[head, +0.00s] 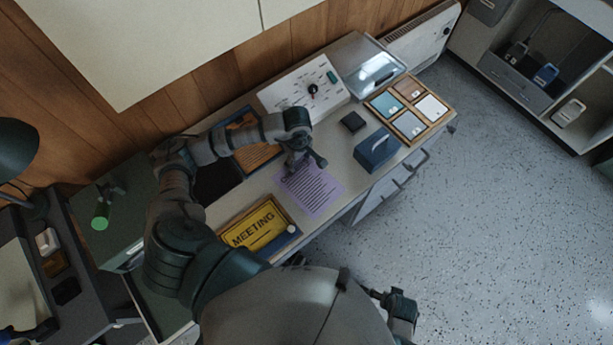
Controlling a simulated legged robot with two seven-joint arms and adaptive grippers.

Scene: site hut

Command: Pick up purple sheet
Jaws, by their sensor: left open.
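The purple sheet (318,195) lies flat on the cream worktop, with lines of dark print on it. Its upper end is partly hidden by my left gripper (305,166). My left gripper is open and points down over that end of the sheet, with nothing seen between its fingers. I cannot tell whether the fingertips touch the paper. A dark part of my right arm shows low in the view, beside my body. The fingers of my right gripper cannot be made out there.
A yellow MEETING sign (254,230) lies in front-left of the sheet. A blue box (377,150), a small black block (353,122) and a wooden tray (440,122) of coloured cards are to the right. A white control panel (290,92) stands behind. Worktop right of the sheet is narrow but clear.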

